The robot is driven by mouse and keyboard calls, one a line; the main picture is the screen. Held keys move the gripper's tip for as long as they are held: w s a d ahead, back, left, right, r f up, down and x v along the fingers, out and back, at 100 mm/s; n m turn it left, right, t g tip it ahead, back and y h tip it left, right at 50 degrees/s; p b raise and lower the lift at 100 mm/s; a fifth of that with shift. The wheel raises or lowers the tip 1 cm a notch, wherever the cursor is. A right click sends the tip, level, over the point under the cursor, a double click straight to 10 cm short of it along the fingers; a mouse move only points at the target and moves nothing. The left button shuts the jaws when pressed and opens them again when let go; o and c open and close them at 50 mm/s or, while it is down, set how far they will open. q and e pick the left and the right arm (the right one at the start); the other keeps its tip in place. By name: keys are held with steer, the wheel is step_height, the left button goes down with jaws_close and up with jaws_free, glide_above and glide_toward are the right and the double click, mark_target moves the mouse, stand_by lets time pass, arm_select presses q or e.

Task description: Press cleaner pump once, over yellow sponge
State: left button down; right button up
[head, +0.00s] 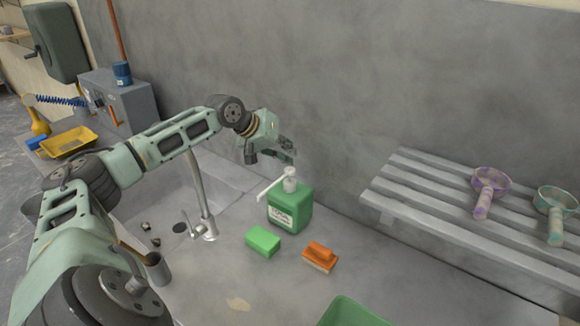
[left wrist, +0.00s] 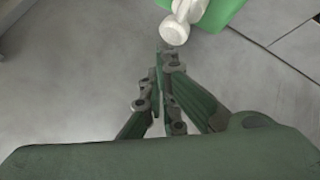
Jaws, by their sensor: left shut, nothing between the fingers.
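The cleaner bottle (head: 290,209) is a green, labelled container standing upright on the grey counter near the wall. Its white pump head (head: 290,180) has a long spout pointing left and toward the front. In the left wrist view the white pump (left wrist: 180,22) shows at the top, just beyond the fingertips. My left gripper (head: 289,158) is shut and empty, just above the pump head; I cannot tell whether they touch. No yellow sponge shows; a green sponge-like block (head: 262,241) lies in front of the bottle. My right gripper is not in view.
An orange brush-like block (head: 320,257) lies right of the green block. A metal faucet (head: 204,222) and sink are at left. A green tub (head: 352,312) is at the front edge. A slatted rack (head: 420,192) with two scoops is at right.

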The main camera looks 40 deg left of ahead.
arm_select(q)
step_height(320, 180, up, 5)
steer(key=p, duration=0.5)
stand_by(0.4)
steer(key=shift+a, duration=0.1)
stand_by(0.5)
